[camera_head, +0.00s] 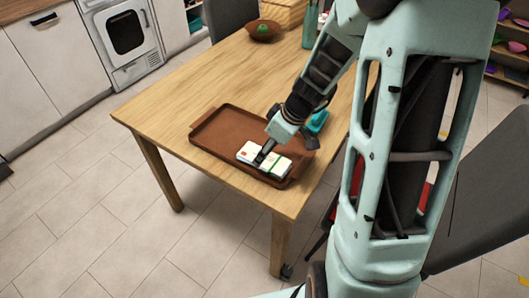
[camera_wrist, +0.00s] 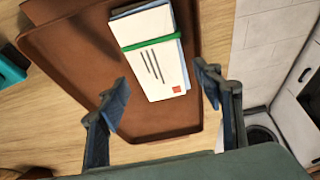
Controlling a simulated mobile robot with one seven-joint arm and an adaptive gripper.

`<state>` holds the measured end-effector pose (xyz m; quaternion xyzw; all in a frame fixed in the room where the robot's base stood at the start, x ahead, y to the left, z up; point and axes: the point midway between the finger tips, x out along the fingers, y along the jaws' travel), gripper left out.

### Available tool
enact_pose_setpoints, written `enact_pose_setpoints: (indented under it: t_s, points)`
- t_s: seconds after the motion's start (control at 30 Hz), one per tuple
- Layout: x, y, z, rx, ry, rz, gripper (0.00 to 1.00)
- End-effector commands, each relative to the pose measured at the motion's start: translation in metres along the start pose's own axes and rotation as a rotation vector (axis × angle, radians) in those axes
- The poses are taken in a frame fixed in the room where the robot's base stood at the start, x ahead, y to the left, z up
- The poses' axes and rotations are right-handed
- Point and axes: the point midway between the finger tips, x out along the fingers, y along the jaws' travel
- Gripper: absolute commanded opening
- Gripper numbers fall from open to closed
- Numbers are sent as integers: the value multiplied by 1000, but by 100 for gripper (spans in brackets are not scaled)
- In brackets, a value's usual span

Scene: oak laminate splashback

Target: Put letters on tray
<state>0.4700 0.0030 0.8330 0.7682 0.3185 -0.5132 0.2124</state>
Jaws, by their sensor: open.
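The letters (camera_head: 276,165) are a white stack with a green band around it. They lie on the brown tray (camera_head: 222,128), near its front right end. In the wrist view the stack (camera_wrist: 168,75) lies flat on the tray floor (camera_wrist: 75,50), with an orange-red stamp and dark address lines on top. My gripper (camera_head: 266,150) is over the stack in the head view. In the wrist view my gripper (camera_wrist: 163,98) is open, one finger on either side of the stack's near end, with a gap on both sides. The gripper hides part of the stack in the head view.
The tray sits on a wooden table (camera_head: 170,100). A teal object (camera_head: 318,121) stands beside the tray on the right. A brown bowl (camera_head: 264,31) with something green is at the back. A dark chair (camera_head: 228,16) stands behind the table.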

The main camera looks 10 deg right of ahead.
Motion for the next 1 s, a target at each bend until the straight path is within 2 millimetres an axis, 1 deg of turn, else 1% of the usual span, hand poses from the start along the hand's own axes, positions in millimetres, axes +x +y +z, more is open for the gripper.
enact_pose_setpoints:
  t_s: [0.03, 0.2, 0.4, 0.5, 0.6, 1.0]
  points:
    - [-14, 1, -1, -2, 2, 4, 60]
    - [-48, 2, -1, 0, 2, 6, 60]
    - [-77, 1, 0, 0, 1, 3, 60]
    - [-84, 1, 0, 1, 1, 3, 60]
    - [-87, 0, 0, 1, 0, 1, 60]
    - [-87, 0, 0, 0, 0, 1, 60]
